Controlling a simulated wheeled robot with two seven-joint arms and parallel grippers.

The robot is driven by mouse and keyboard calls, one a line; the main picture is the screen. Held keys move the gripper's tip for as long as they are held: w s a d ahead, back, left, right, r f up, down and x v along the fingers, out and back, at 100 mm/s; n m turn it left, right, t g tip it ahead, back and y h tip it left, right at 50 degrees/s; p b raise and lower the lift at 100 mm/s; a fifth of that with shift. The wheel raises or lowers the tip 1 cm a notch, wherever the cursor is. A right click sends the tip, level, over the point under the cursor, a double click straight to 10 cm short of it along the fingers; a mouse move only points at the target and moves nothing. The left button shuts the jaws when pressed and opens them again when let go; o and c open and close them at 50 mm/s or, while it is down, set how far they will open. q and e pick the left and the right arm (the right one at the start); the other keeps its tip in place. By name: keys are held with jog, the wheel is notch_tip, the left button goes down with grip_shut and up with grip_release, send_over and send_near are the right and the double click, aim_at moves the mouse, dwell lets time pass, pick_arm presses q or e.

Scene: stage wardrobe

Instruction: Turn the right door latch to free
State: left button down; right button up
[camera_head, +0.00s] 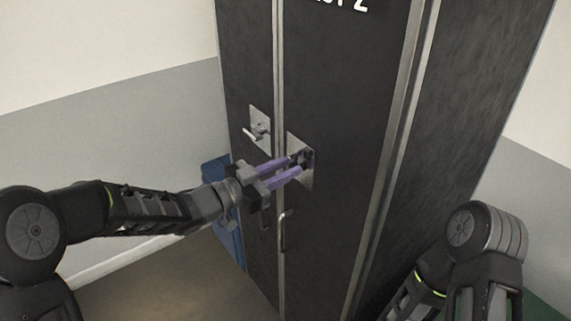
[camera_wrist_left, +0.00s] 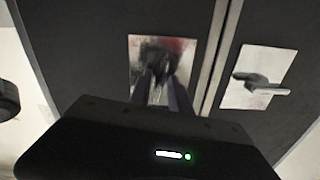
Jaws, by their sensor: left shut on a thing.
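The dark wardrobe (camera_head: 340,130) has two tall doors, each with a metal latch plate. The right door latch (camera_head: 306,154) sits on its plate (camera_head: 297,142), partly hidden by my left gripper (camera_head: 296,165). The gripper's purple fingers are shut on the latch. In the left wrist view the fingers (camera_wrist_left: 162,88) meet a dark, blurred latch on its plate (camera_wrist_left: 135,60); how far the latch is turned cannot be told. The left door latch (camera_head: 256,132) has a free lever, which also shows in the left wrist view (camera_wrist_left: 262,84). My right gripper is out of view.
A bar handle (camera_head: 284,232) stands out from the right door below the latch, with another on the left door. A blue object (camera_head: 214,172) stands behind my left wrist, beside the wardrobe. Something green (camera_head: 540,308) lies at the lower right. Floor at the lower left is clear.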

pick_arm(q)
jog(key=shift+n+p, duration=0.35)
jog(key=shift+n, duration=0.55)
jog(key=c, duration=1.5)
grip_release()
jog(key=shift+a, duration=0.1)
jog(key=b+v, duration=0.1)
jog(key=v, duration=0.6)
jog(key=shift+s+a, duration=0.2)
jog(key=shift+a, duration=0.05)
